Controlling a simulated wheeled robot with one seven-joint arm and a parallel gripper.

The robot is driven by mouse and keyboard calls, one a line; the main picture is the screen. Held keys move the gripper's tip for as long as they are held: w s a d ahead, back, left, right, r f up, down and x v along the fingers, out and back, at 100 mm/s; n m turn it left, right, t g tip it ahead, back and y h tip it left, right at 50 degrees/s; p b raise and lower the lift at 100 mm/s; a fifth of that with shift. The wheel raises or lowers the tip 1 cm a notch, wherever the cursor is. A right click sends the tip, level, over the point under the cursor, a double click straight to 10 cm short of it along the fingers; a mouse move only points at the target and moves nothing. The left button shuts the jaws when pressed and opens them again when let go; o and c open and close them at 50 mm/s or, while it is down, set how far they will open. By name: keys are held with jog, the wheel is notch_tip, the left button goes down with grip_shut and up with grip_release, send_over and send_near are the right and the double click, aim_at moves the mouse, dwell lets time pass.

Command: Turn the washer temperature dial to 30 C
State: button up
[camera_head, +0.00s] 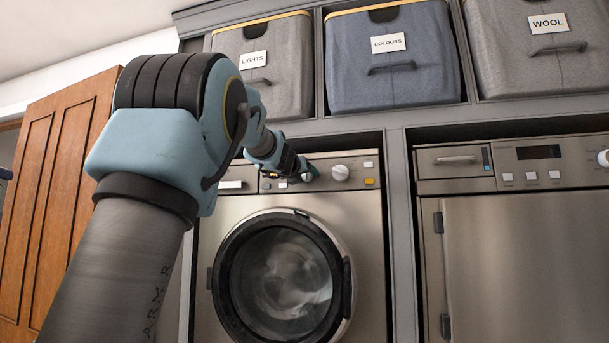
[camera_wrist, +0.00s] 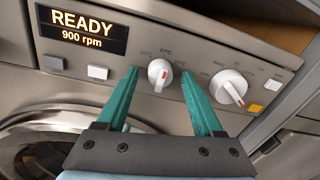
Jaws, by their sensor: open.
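The washer's smaller white dial (camera_wrist: 159,73) has a red mark and small temperature labels around it, too small to read surely. In the wrist view it sits between the two teal fingertips of my gripper (camera_wrist: 160,76). The gripper is open, one finger on each side of the dial, and no contact is visible. In the head view my gripper (camera_head: 301,169) is at the washer's control panel (camera_head: 357,165), largely hidden behind my arm.
A larger white dial (camera_wrist: 228,87) is close to the right finger. The display (camera_wrist: 83,28) reads READY, 900 rpm. Push buttons (camera_wrist: 97,72) lie left of the fingers. The washer's round door (camera_head: 282,275) is below; the dryer (camera_head: 520,240) stands to the right.

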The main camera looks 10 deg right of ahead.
jog(key=shift+c, duration=0.3)
grip_shut()
dwell(0.4)
